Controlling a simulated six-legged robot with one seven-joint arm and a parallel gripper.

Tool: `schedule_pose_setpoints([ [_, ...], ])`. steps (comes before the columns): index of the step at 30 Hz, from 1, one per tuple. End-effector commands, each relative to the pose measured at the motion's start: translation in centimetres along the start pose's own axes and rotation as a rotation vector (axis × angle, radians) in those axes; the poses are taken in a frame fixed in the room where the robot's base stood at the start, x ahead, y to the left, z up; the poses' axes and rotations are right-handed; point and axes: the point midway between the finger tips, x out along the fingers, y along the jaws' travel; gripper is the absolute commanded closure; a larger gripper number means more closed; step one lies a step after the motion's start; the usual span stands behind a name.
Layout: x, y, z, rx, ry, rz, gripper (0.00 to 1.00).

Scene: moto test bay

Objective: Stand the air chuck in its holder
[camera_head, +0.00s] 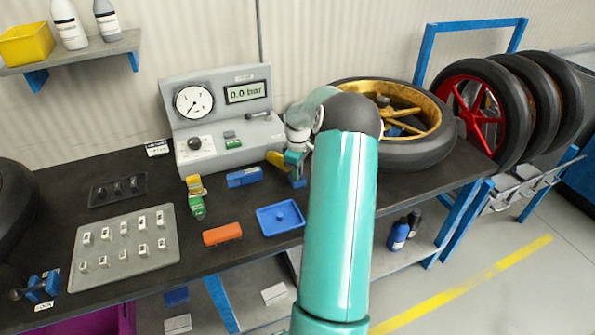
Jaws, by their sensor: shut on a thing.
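My gripper (294,158) is at the right end of the grey gauge console, small and partly hidden by my own arm. It is shut on what looks like the air chuck, whose yellow part (276,159) sticks out to the left. A blue piece (298,180) shows just below the fingers; I cannot tell whether it belongs to the chuck or is a holder on the bench. I cannot make out the air chuck's holder for certain.
The gauge console (205,163) stands at the back of the dark bench (160,180). In front lie a blue block (244,177), a yellow-green piece (196,197), an orange block (222,234) and a blue tray (266,222). A gold-rimmed wheel (425,155) lies to the right.

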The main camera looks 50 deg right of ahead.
Motion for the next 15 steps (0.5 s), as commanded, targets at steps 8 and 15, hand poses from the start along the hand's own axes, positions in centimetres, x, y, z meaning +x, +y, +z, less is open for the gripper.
schedule_pose_setpoints([
  [8,0.31,-0.13,0.03,-0.001,-0.001,-0.004,0.68],
  [15,0.42,-0.3,0.01,-0.002,-0.003,-0.009,0.53],
])
